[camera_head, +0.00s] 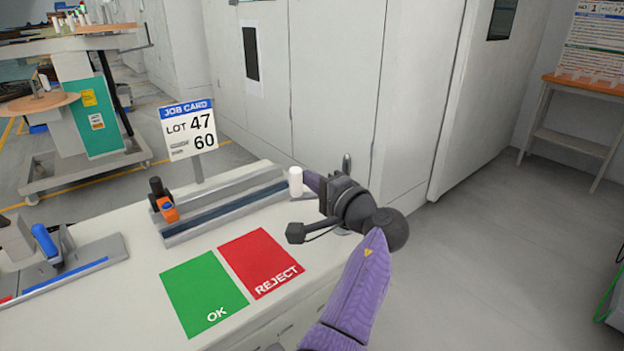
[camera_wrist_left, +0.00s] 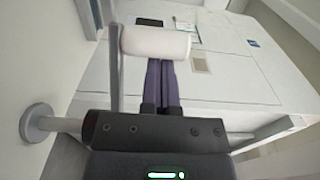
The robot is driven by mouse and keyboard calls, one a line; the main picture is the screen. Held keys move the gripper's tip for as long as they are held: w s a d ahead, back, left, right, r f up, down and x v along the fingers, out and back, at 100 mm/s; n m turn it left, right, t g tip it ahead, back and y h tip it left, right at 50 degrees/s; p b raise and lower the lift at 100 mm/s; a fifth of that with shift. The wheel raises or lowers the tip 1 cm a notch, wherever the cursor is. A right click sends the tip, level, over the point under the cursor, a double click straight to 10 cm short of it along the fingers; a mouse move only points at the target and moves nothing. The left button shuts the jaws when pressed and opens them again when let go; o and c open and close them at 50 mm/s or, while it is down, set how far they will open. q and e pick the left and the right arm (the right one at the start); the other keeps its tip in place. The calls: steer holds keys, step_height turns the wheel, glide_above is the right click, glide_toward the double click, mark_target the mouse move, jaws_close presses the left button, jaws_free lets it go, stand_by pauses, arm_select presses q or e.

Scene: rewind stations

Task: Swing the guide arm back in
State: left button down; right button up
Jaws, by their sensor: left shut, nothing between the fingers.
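The guide arm (camera_wrist_left: 115,75) is a thin grey bar in the left wrist view, with a white roller (camera_wrist_left: 155,43) at its far end. The white roller (camera_head: 295,181) also shows in the head view, above the right end of the bench. A grey post with a round base (camera_wrist_left: 37,124) passes behind my gripper body. My left gripper (camera_head: 306,179) has purple fingers, shut together and empty. In the wrist view its fingertips (camera_wrist_left: 162,62) are just at the near side of the roller; whether they touch it I cannot tell. Much of the guide arm is hidden by my gripper in the head view.
The bench top holds a green OK mat (camera_head: 203,291), a red REJECT mat (camera_head: 260,262), a grey rail (camera_head: 225,210), an orange-and-black clamp (camera_head: 165,207) and a job card sign (camera_head: 188,128). A blue-handled tool (camera_head: 45,242) is at left. Open floor lies right.

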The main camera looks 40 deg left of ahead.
steer(key=shift+d, duration=0.35)
stand_by(0.3)
steer(key=shift+a, duration=0.3)
stand_by(0.3)
